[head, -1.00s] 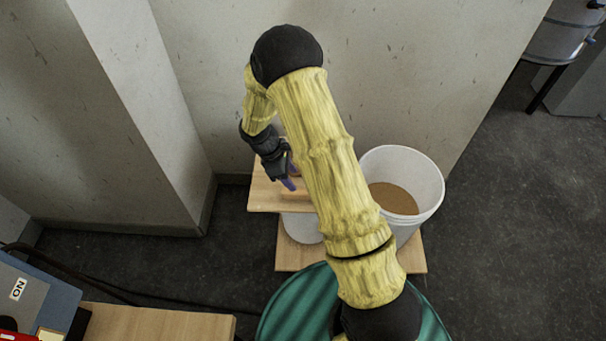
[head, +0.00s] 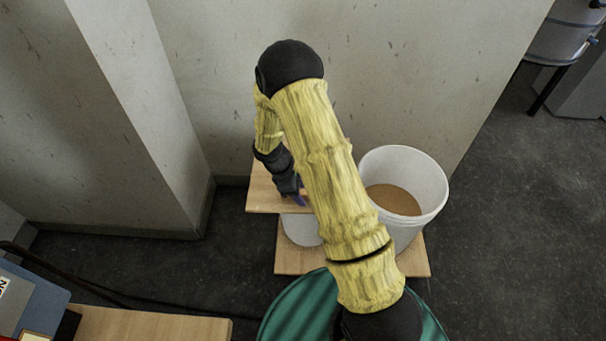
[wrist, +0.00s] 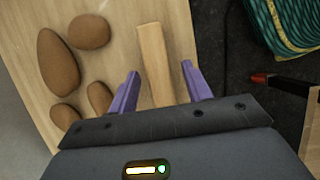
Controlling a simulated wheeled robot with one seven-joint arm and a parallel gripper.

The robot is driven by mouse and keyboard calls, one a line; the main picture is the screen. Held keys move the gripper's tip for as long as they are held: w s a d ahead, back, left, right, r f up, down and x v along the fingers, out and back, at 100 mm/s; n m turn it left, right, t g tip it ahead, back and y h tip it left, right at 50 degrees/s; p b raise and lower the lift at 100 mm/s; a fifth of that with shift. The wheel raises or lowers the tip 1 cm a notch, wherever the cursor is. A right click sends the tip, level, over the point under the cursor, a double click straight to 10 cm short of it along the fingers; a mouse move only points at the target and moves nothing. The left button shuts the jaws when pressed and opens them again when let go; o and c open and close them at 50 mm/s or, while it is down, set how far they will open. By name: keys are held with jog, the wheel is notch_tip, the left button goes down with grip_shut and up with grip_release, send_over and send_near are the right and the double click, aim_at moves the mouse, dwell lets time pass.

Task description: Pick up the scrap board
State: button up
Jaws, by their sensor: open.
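The scrap board, seemingly the narrow pale wooden strip (wrist: 154,52), lies on a larger light wooden board (wrist: 118,20) in the wrist view. My gripper (wrist: 160,68) is open, with one purple finger on each side of the strip's near part. Gaps show between the fingers and the strip, and I cannot tell the height between them. In the head view my gripper (head: 299,200) is over the upper wooden board (head: 262,196); my arm hides the strip there.
Several brown rounded lumps (wrist: 58,62) lie left of the strip. In the head view a white bucket (head: 433,185) with brown contents stands right of my arm. A white container (head: 301,232) is under the upper board, above a lower board (head: 292,263). A wall stands behind.

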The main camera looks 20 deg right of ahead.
dwell(0.5)
grip_shut()
jog(key=shift+r, duration=0.1)
notch_tip(320, 180, up, 10)
jog(key=p, duration=0.3)
jog(key=shift+p, duration=0.35)
